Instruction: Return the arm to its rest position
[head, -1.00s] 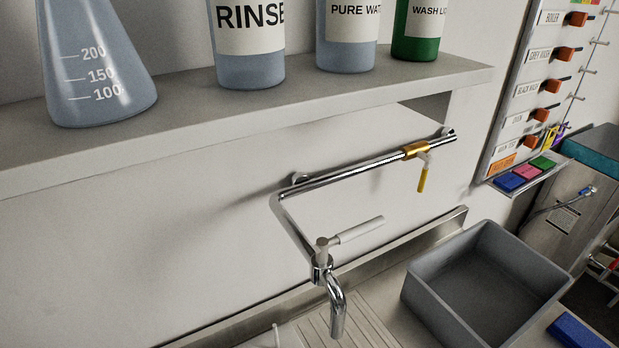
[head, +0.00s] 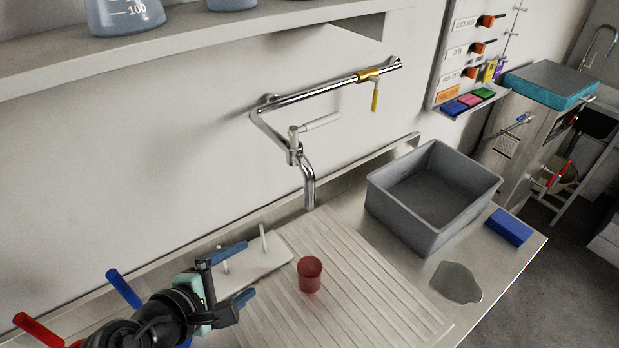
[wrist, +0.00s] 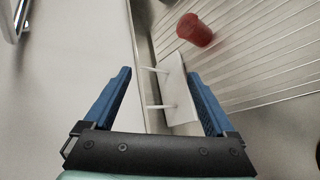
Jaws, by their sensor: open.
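My gripper (head: 240,276) is at the lower left of the head view, above the left end of the counter. Its two blue fingers are spread apart with nothing between them. In the wrist view, my gripper (wrist: 160,88) is open over a white block with two upright pegs (wrist: 174,88). The same white peg block (head: 262,262) sits just beyond the fingers in the head view. A red cup (head: 310,274) stands upright on the ribbed drainboard, to the right of the fingers and apart from them.
A tap (head: 306,180) and wall pipe are behind the drainboard. A grey bin (head: 385,206), a blue block (head: 509,227) and a puddle (head: 456,283) are at the right. A shelf (head: 200,38) overhangs at the upper left. The drainboard's front is clear.

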